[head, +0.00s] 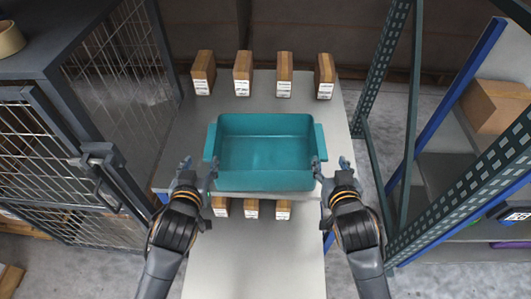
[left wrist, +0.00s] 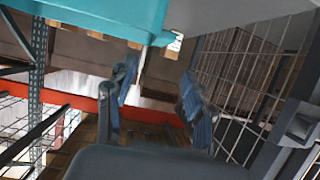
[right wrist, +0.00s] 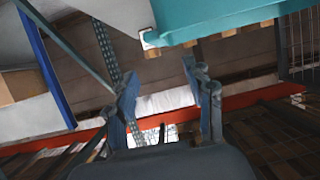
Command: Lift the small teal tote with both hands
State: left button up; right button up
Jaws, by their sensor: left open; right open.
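The small teal tote (head: 265,181) is empty and sits level on a grey shelf, with a flange (head: 210,140) on its left side and another (head: 320,140) on its right. My left gripper (head: 199,167) is open at its near left corner, and my right gripper (head: 331,166) is open at its near right corner. The inner fingers overlap the tote's corners in the head view; I cannot tell whether they touch. In the left wrist view the tote (left wrist: 110,14) is beyond the empty jaws (left wrist: 158,82); the right wrist view also shows the tote (right wrist: 225,18) beyond empty jaws (right wrist: 164,80).
A mesh cage (head: 125,60) with a latch stands left. A green and blue rack (head: 465,190) stands right, holding a cardboard box (head: 495,105).

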aim_at(210, 140)
pick_arm(q)
jog(key=x, duration=1.3)
jog(key=shift+w+f, duration=0.1)
jog(key=shift+w, duration=0.1)
pick_arm(e)
jog(key=x, duration=1.3)
jog(key=shift+w+f, duration=0.15)
jog(key=shift+w, duration=0.05)
pick_arm(q)
grip_shut()
pick_arm(e)
grip_shut()
